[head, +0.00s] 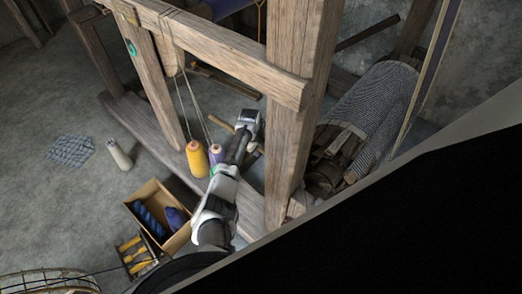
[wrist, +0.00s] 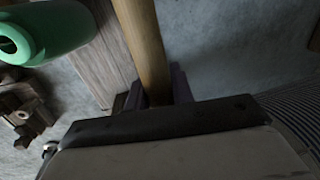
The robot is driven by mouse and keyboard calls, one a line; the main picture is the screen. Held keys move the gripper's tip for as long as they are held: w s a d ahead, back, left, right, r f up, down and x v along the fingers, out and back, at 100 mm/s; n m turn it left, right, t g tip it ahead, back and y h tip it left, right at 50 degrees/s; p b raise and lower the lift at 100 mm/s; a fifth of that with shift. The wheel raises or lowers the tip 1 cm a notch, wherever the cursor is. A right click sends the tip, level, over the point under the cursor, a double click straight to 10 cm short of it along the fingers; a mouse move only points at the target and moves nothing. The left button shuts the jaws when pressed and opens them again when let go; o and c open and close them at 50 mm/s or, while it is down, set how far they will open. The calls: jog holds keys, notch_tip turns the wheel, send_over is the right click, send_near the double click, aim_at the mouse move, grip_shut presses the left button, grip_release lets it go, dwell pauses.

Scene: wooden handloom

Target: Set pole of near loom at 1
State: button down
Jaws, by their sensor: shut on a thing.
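The near loom (head: 295,120) is a wooden frame with thick posts and a cross beam. My gripper (head: 249,119) is low inside this frame, left of the thick post. In the wrist view my gripper (wrist: 158,97) has its dark fingers on both sides of a light wooden pole (wrist: 143,40) and is shut on it. The pole runs up and out of that picture. In the head view a short piece of the pole (head: 221,124) shows left of the gripper; the rest is hidden by the gripper and arm. No setting marks can be read.
An open box (head: 178,238) with blue yarn stands on the floor. A roll of patterned cloth (head: 375,105) lies right of the post. A green hollow piece (wrist: 50,30) is close in the wrist view.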

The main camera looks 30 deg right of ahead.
jog(key=shift+t+y, duration=0.3)
jog(key=shift+t, duration=0.6)
notch_tip(320, 180, up, 6)
jog(key=p, duration=0.4)
jog(key=shift+f, duration=0.2)
jog(key=shift+s+r+t+p, duration=0.1)
jog(key=shift+r+t+p, duration=0.6)
jog(key=shift+r+p, duration=0.9)
jog(key=shift+f, duration=0.15)
jog(key=c, duration=1.2)
grip_release()
jog(key=shift+s, duration=0.1)
jog(key=d+p+v, duration=0.1)
jog(key=v, duration=0.6)
jog(key=shift+a, duration=0.4)
